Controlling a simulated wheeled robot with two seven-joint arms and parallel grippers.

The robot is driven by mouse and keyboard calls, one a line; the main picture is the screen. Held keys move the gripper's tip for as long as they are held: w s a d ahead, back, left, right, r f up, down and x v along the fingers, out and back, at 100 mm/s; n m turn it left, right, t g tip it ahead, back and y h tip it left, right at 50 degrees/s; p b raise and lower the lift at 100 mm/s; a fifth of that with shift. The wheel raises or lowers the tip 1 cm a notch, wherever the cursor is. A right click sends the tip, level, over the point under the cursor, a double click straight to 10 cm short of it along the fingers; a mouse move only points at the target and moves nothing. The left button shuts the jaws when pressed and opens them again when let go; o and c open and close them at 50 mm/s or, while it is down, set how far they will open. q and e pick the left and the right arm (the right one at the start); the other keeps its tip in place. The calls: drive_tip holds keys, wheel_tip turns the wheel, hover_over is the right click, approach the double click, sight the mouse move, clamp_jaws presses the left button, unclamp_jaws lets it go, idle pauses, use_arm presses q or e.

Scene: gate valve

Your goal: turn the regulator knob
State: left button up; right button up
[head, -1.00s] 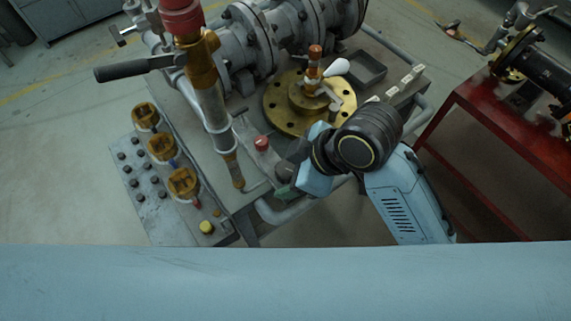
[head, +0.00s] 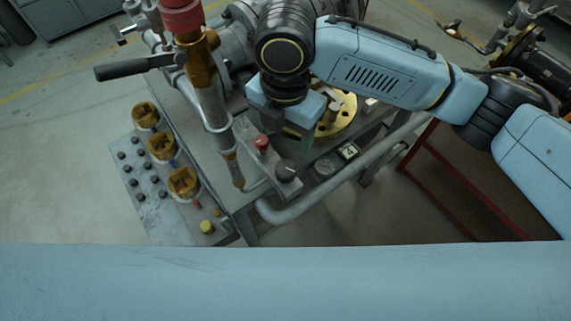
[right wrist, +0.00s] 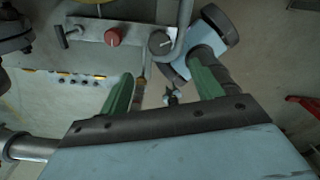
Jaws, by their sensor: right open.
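A dark round knob (head: 286,170) sits on a grey bracket beside a red knob (head: 262,142), near the front edge of the metal bench. Which of the two is the regulator knob cannot be told for sure. The dark knob (right wrist: 160,42) and the red knob (right wrist: 113,37) lie beyond the fingertips there, untouched. My left gripper is not in view.
An upright pipe (head: 217,120) with a black lever handle (head: 135,68) stands left of my right gripper. A brass flange (head: 342,115) is partly hidden behind the arm. A button panel (head: 150,190) lies to the left. A grey rail (head: 320,195) runs along the bench front.

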sight(286, 168)
wheel_tip(286, 168, down, 13)
drive_tip(key=shift+r+b, duration=0.15)
drive_tip(key=shift+b, duration=0.75)
drive_tip(key=shift+c, duration=0.2)
drive_tip(key=c, duration=1)
drive_tip(key=shift+o, duration=0.2)
